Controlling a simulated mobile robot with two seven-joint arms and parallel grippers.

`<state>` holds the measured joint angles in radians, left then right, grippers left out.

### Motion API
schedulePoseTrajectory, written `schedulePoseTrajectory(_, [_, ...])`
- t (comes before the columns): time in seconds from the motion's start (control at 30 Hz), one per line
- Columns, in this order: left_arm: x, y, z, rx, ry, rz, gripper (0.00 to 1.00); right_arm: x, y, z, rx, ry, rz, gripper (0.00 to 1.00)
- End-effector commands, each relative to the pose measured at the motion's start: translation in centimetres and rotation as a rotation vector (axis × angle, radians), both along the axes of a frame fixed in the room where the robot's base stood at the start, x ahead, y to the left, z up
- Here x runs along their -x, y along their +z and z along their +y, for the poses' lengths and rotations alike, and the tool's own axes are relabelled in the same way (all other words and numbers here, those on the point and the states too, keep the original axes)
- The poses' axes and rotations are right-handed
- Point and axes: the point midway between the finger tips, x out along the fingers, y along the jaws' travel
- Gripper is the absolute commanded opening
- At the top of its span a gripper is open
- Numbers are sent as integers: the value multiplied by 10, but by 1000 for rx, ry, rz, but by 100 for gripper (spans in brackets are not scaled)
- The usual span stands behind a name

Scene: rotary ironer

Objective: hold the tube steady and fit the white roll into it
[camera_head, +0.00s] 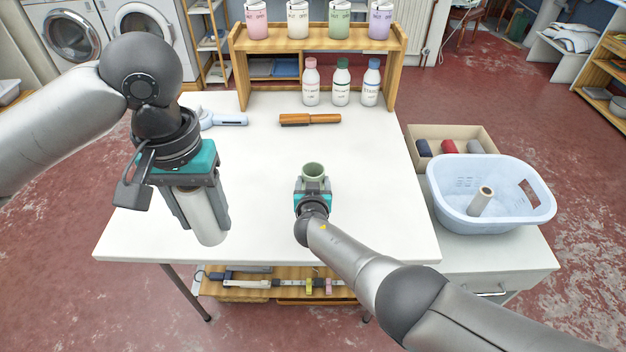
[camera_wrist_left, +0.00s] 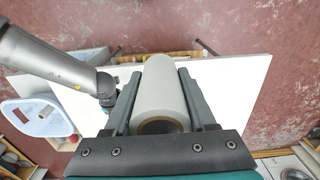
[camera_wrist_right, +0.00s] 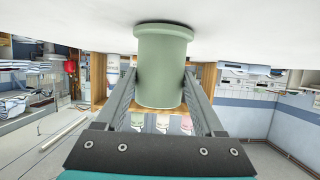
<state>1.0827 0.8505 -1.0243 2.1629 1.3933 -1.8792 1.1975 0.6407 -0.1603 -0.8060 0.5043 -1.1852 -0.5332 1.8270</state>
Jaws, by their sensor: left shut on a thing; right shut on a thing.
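The white roll (camera_head: 205,216) is upright between the fingers of my left gripper (camera_head: 203,212), which is shut on it above the left part of the white table (camera_head: 250,150). The roll also shows in the left wrist view (camera_wrist_left: 161,90), with a brown core at its near end. The green tube (camera_head: 313,170) is held by my right gripper (camera_head: 312,184) at the middle of the table, open end up. In the right wrist view the tube (camera_wrist_right: 163,65) sits between the fingers, its flanged end by the white table surface. The roll and tube are well apart.
Several bottles stand by the wooden shelf (camera_head: 245,70) at the back. A blue basket (camera_head: 490,215) with another roll (camera_head: 481,200) stands right. The table between the grippers is clear.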

Motion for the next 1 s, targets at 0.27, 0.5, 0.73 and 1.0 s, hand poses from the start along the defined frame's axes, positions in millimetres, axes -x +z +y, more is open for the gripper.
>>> schedulePoseTrajectory(0.27, [0, 0, 0, 0, 0, 0, 0, 0, 0, 1, 0, 1, -1, 8])
schedulePoseTrajectory(0.5, [0, 0, 0, 0, 0, 0, 0, 0, -3, 1, 1, 2, -1, 8])
schedulePoseTrajectory(0.73, [0, 0, 0, 0, 0, 0, 0, 0, -4, 1, -1, 1, 0, 88])
schedulePoseTrajectory(1.0, [0, 0, 0, 0, 0, 0, 0, 0, -4, 1, 0, 0, 0, 88])
